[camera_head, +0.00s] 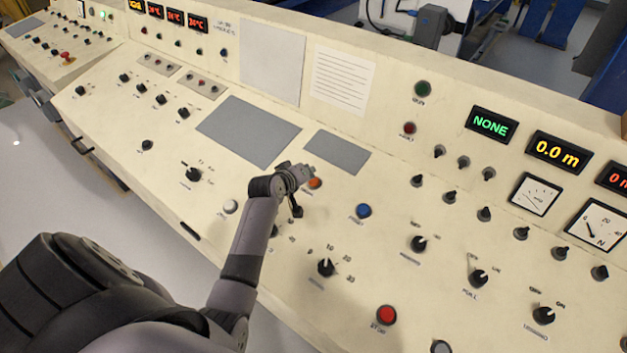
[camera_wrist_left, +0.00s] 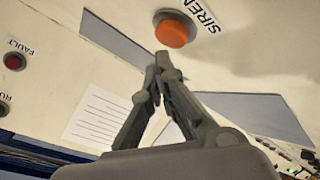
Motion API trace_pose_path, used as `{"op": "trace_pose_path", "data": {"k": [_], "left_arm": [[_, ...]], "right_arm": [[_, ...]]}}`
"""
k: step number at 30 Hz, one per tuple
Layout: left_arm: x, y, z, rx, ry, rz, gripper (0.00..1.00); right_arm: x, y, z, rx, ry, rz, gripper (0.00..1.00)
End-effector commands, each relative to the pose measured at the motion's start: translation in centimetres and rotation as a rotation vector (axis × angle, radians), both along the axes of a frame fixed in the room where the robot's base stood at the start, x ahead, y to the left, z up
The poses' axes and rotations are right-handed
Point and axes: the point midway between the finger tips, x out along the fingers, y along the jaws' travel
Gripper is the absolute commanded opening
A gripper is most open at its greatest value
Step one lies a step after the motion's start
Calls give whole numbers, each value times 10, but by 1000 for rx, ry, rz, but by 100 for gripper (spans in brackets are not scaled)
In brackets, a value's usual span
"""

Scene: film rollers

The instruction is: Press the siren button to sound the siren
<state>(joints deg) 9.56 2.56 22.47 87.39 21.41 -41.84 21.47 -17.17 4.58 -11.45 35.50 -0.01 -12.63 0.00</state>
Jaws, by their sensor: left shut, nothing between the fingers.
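The siren button is a round orange button (camera_head: 314,183) on the cream control panel (camera_head: 400,285), right beside my left gripper in the head view. In the left wrist view the orange button (camera_wrist_left: 174,30) shows large, with the printed word SIREN (camera_wrist_left: 200,14) next to it. My left gripper (camera_head: 305,172) is over the panel at the button. In the left wrist view its fingertips (camera_wrist_left: 162,60) are together and empty, just below the button in the picture. I cannot tell whether they touch it. My right gripper is not in view.
A blue button (camera_head: 363,211), a white button (camera_head: 231,206) and a red stop button (camera_head: 387,314) sit nearby. Black knobs (camera_head: 326,267) stick up from the panel. Flat grey plates (camera_head: 336,152) lie behind the gripper. Displays (camera_head: 492,124) line the upright back panel.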

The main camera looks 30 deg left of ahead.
Motion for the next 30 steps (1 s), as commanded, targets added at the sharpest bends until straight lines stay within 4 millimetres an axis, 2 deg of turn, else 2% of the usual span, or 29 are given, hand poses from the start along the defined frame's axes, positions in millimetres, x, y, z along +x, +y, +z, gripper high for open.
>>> {"op": "trace_pose_path", "data": {"k": [30], "left_arm": [[2, 0, -8, 0, 0, 0, 0]], "right_arm": [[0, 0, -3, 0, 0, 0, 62]]}}
